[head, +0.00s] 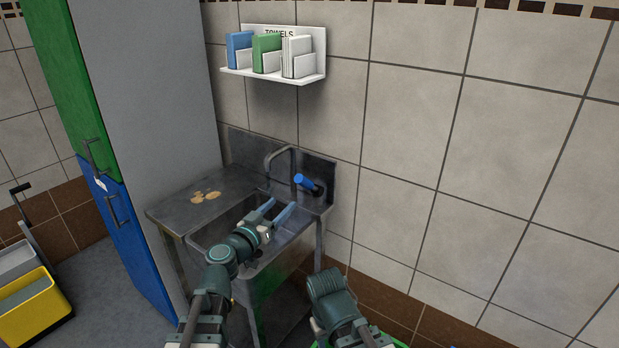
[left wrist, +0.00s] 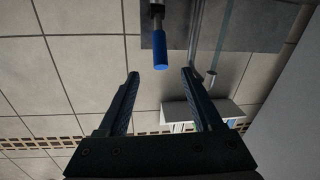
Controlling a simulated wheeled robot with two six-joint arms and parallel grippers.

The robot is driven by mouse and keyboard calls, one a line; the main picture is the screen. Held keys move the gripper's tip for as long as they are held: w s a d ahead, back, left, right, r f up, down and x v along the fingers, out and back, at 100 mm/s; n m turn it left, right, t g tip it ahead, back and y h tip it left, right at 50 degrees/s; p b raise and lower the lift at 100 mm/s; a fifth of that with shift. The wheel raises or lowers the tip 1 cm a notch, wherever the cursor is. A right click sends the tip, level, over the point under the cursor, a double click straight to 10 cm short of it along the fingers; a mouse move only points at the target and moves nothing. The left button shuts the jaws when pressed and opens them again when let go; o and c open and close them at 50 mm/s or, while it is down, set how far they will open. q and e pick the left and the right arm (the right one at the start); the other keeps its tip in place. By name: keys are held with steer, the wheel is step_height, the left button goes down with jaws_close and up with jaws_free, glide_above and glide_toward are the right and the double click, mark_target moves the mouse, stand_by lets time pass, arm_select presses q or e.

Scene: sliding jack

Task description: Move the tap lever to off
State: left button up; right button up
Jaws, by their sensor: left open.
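The tap lever has a blue handle (head: 306,182) on a dark stem at the back right of the metal sink (head: 214,232). In the head view the handle points up and to the left. The grey spout (head: 268,158) arches up to the left of it. My left gripper (head: 279,208) is open and empty over the basin, in front of and below the lever. In the left wrist view, the blue handle (left wrist: 160,53) shows between and beyond the open fingers (left wrist: 160,75), with no contact visible. My right gripper is not in view.
A white towel shelf (head: 312,70) with blue, green and white towels hangs on the tiled wall above. A tall cabinet (head: 145,110) stands left of the sink. Brown stains (head: 205,197) mark the drainboard. A yellow bucket (head: 32,305) sits far left. Wall space to the right is bare.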

mark_target(304, 182)
arm_select(q)
steer(key=x, duration=1.4)
steer(key=shift+s+r, duration=0.1)
jaws_close()
stand_by(1.2)
